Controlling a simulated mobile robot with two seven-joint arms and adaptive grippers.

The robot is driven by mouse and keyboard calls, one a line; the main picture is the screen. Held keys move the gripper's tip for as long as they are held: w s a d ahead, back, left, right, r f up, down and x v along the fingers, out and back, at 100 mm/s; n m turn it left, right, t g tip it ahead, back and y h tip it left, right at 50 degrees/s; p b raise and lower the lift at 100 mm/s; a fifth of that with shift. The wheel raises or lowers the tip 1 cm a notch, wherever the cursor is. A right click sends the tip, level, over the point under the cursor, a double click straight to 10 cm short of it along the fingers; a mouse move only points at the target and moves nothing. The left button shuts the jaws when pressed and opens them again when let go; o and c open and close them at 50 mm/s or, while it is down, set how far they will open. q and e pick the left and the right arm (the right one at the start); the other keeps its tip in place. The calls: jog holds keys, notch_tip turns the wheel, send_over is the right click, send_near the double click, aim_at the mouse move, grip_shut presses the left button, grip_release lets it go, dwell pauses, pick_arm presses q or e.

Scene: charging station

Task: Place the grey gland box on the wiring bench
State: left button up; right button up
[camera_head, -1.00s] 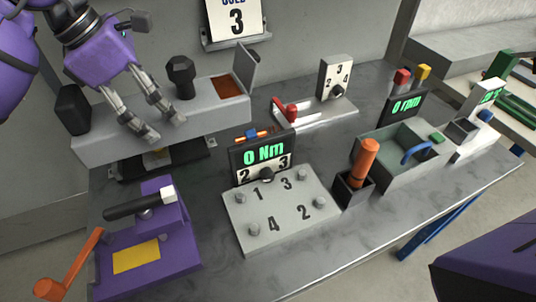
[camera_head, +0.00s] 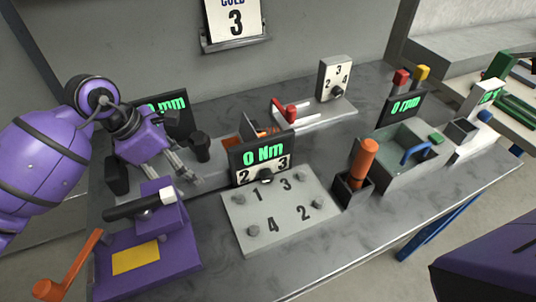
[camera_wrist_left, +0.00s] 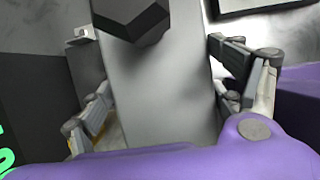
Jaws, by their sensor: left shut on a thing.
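My right gripper is out of view.
A purple crank device (camera_head: 150,245) stands close in front of the box.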

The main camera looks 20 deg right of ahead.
pick_arm(q)
jog(key=shift+f, duration=0.15)
jog(key=shift+f, duration=0.1)
jog(key=o, duration=1)
jog(key=shift+f, duration=0.15)
jog(key=o, duration=0.3)
jog(key=shift+o, duration=0.2)
